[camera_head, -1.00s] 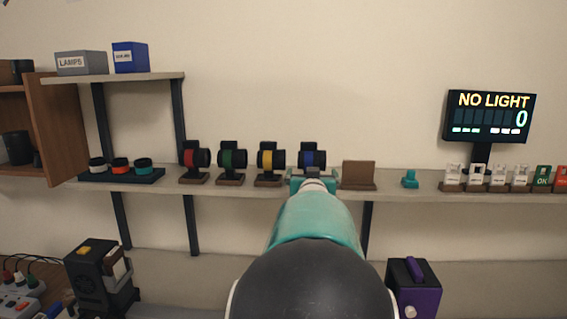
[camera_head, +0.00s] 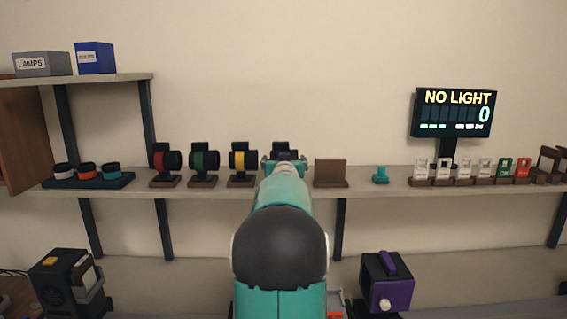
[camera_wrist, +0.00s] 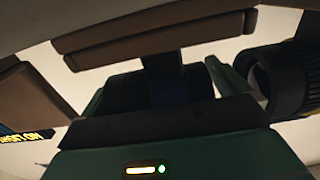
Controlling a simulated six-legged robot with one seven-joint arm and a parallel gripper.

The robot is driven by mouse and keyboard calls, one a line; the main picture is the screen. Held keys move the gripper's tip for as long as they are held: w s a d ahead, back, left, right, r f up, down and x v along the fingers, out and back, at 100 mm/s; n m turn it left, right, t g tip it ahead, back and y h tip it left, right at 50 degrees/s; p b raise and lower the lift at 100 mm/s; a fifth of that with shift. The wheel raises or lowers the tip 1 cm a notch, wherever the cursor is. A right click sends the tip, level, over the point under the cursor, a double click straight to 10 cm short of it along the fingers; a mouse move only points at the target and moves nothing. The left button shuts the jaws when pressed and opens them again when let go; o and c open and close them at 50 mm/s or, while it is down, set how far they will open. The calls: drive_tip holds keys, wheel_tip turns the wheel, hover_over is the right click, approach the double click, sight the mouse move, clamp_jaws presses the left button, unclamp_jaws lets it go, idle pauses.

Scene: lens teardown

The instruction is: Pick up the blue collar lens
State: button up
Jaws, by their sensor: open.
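The blue collar lens (camera_head: 285,147) stands on the long shelf, right of the yellow collar lens; only its dark top shows above my gripper. My gripper (camera_head: 284,165) is in front of it at lens height. The wrist view is upside down: the lens's dark barrel (camera_wrist: 128,92) and dark blue collar lie between the spread fingers of my gripper (camera_wrist: 160,86). The fingers are open, one to each side. Whether they touch the lens I cannot tell.
The yellow collar lens (camera_head: 242,160) stands close on the left, with green (camera_head: 204,162) and red (camera_head: 165,162) ones beyond. A brown stand (camera_head: 330,172) is close on the right. A display (camera_head: 453,112) reads NO LIGHT. The wall above the lenses is clear.

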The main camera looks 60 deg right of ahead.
drive_tip(key=shift+c, duration=0.4)
drive_tip(key=shift+r, duration=0.1)
drive_tip(key=c, duration=1.3)
drive_tip(key=shift+r, duration=0.1)
drive_tip(key=shift+r, duration=0.55)
drive_tip(key=a+r, duration=0.1)
drive_tip(key=r, duration=0.1)
drive_tip(key=s+a+r, duration=0.1)
drive_tip(key=r, duration=0.1)
drive_tip(key=s+a+r, duration=0.1)
drive_tip(key=r, duration=0.2)
drive_tip(key=shift+a, duration=0.4)
drive_tip(key=s+a+r, duration=0.4)
drive_tip(key=a, duration=0.4)
drive_tip(key=shift+a+r, duration=0.35)
